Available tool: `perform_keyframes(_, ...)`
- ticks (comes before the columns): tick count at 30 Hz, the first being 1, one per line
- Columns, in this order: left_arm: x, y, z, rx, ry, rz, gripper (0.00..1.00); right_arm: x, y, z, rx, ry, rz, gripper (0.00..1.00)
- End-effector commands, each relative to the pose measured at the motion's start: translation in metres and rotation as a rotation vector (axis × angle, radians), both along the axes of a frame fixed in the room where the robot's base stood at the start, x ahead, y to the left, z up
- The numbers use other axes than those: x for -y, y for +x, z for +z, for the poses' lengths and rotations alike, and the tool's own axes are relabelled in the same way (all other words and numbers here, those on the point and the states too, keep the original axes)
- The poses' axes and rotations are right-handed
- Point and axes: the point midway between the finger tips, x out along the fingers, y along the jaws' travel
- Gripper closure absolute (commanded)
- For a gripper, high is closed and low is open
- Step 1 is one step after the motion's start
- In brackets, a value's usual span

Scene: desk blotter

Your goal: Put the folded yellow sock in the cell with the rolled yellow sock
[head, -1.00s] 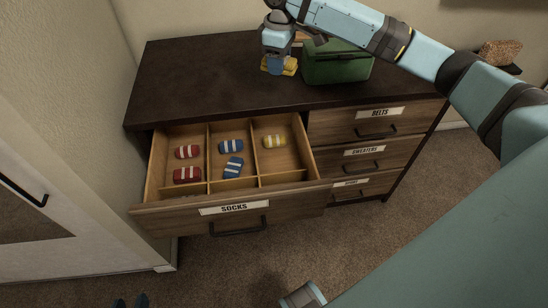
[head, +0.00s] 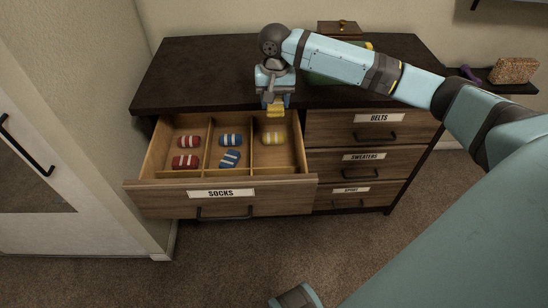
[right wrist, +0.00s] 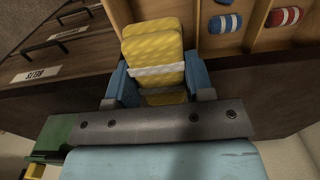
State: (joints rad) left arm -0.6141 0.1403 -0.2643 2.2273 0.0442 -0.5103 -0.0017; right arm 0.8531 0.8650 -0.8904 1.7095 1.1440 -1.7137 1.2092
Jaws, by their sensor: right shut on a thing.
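The folded yellow sock (head: 275,109) with a pale band is in my right gripper (head: 275,103), above the back edge of the open drawer's right cell. In the right wrist view the blue fingers are shut on both sides of the folded yellow sock (right wrist: 154,60). The rolled yellow sock (head: 272,139), with white stripes, lies in the right cell of the sock drawer (head: 160,196), in front of and below the held sock.
The left cell holds red striped socks (head: 187,152); the middle cell holds blue striped socks (head: 230,150). The front of the right cell is bare. A green box (right wrist: 58,137) stands on the dresser top (head: 190,75), partly behind my right arm.

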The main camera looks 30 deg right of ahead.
Motion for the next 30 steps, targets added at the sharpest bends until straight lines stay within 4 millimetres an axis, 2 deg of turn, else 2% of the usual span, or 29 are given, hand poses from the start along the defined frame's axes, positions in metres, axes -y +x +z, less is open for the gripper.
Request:
perform_keyframes(1,0.000,0.001,-0.003,0.008,-0.005,0.000,0.57,0.001,-0.001,-0.019,-0.004,-0.002,-0.001,0.74)
perform_keyframes(8,0.005,0.003,-0.001,0.042,-0.034,-0.008,0.57,0.000,-0.001,-0.082,-0.003,-0.002,0.000,0.74)
perform_keyframes(10,0.012,0.011,0.016,0.115,-0.066,-0.022,0.57,0.001,-0.001,-0.101,-0.002,-0.002,0.001,0.74)
perform_keyframes(18,0.032,0.023,0.054,0.295,-0.174,-0.052,0.57,0.001,-0.001,-0.168,-0.002,-0.002,0.002,0.74)
perform_keyframes(22,0.037,0.025,0.067,0.348,-0.207,-0.061,0.57,0.000,0.000,-0.185,-0.001,-0.002,0.002,0.74)
perform_keyframes(26,0.039,0.025,0.073,0.370,-0.222,-0.065,0.57,0.000,0.000,-0.191,0.000,0.000,0.003,0.74)
perform_keyframes(30,0.042,0.026,0.079,0.405,-0.246,-0.072,0.57,0.000,0.000,-0.208,-0.002,-0.001,0.002,0.74)
